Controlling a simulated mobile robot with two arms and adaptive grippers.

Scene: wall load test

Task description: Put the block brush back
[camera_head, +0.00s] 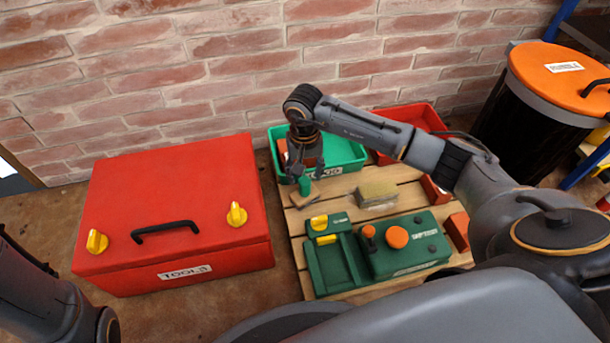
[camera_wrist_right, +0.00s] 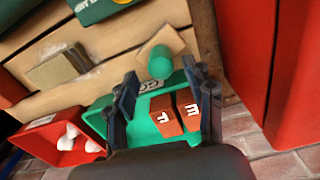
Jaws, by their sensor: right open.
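A tan, flat wooden piece with a green rounded handle (camera_head: 304,187) lies on the pallet in front of the green tray; it also shows in the right wrist view (camera_wrist_right: 161,62). A tan and olive block (camera_head: 377,193) lies to its right, with pale dust beside it. I cannot tell for sure which of the two is the block brush. My right gripper (camera_head: 303,168) points down over the front of the green tray (camera_head: 345,153), close to the green handle. Its fingers (camera_wrist_right: 160,78) are open with nothing held between them. My left gripper is not in view.
The green tray holds reddish lettered blocks (camera_wrist_right: 166,115). A red tray (camera_head: 412,115) stands behind, a green case (camera_head: 400,255) in front on the pallet. A red toolbox (camera_head: 175,200) is left, an orange-lidded bin (camera_head: 556,75) right, a brick wall behind.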

